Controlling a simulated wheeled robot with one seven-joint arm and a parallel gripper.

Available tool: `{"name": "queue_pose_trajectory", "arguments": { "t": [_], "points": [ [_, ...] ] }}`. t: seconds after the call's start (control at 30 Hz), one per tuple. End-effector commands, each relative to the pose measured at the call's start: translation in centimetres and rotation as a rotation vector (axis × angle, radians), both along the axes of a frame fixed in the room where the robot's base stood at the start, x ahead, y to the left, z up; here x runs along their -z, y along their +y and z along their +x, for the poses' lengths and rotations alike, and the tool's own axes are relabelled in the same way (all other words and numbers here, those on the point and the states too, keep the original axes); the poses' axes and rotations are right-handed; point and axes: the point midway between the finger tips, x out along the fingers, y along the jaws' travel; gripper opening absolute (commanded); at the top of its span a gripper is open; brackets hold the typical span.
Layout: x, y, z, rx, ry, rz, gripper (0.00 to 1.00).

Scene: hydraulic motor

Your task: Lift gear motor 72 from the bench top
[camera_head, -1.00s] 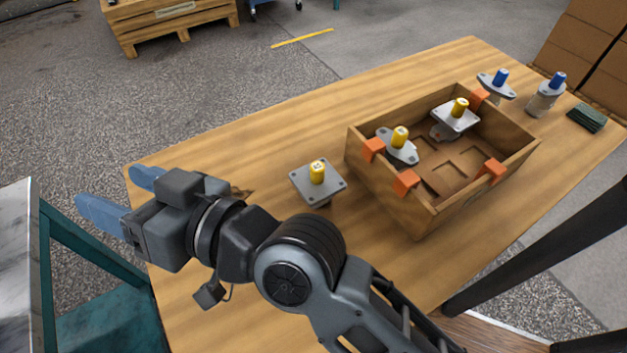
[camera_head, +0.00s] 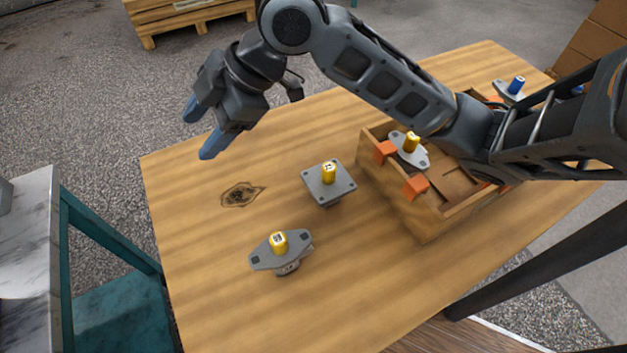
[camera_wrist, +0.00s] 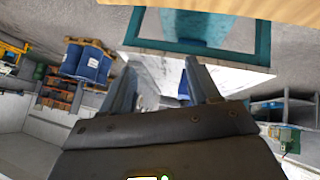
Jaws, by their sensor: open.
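Two yellow-capped gear motors stand on the bench top (camera_head: 400,275) outside the crate. One has a square grey flange (camera_head: 329,186) and stands near the crate. The other has an oval grey flange (camera_head: 279,251) and stands closer to the front left. Their cap labels are too small to read surely, so I cannot tell which is 72. My gripper (camera_head: 200,130) is open and empty, above the bench's far left edge and apart from both motors. Its fingers also show in the wrist view (camera_wrist: 160,78), with no motor between them.
A wooden crate (camera_head: 412,215) with orange clips stands to the right, partly hidden by my arm. It holds a yellow-capped motor (camera_head: 410,147). A blue-capped motor (camera_head: 515,88) stands behind. A teal-framed table (camera_head: 65,260) is at the left.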

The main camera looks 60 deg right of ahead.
Motion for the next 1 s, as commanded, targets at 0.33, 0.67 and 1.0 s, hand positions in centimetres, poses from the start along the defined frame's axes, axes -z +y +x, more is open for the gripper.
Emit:
{"name": "queue_pose_trajectory", "arguments": {
  "t": [0.33,0.67,1.0],
  "points": [
    [7.3,-12.5,-12.9,-0.065,0.467,-0.308,0.61],
    [9.9,-13.8,-15.2,-0.076,0.543,-0.333,0.61],
    [13.9,-13.0,-15.0,-0.074,0.541,-0.331,0.61]
  ]
}}
